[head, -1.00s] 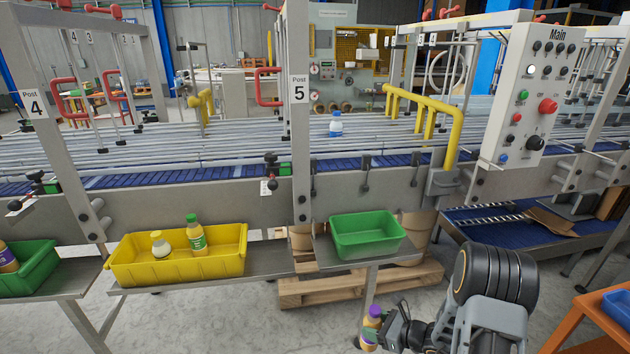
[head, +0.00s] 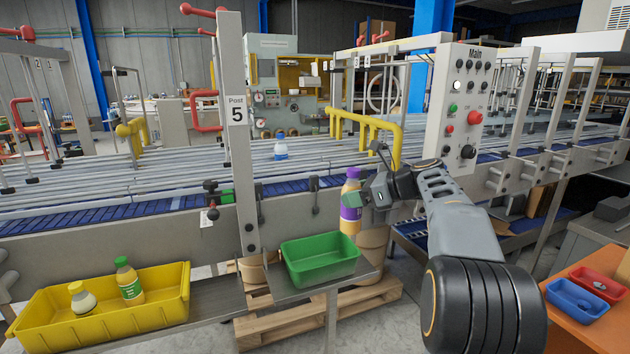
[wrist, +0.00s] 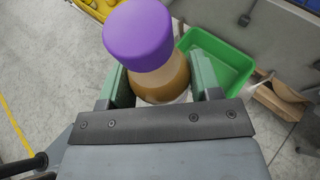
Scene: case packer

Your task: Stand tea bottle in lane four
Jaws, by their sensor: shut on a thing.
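My gripper (head: 364,196) is shut on a bottle (head: 350,204) with a purple cap, amber contents and a purple label. I take it for the tea bottle; its label is too small to read. In the head view it is held upright, in front of the conveyor side and above right of the green bin. In the wrist view the bottle (wrist: 150,58) sits between the two green finger pads, cap toward the camera. The conveyor lanes (head: 330,170), divided by long metal rails, run behind it. I cannot tell which lane is four.
A blue-capped bottle (head: 281,148) stands on the lanes. A yellow bin (head: 160,305) holds two bottles. An empty green bin (head: 320,262) is on a shelf. The Post 5 upright (head: 238,150), yellow guard pipe (head: 375,125) and control panel (head: 462,110) are obstacles near the conveyor.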

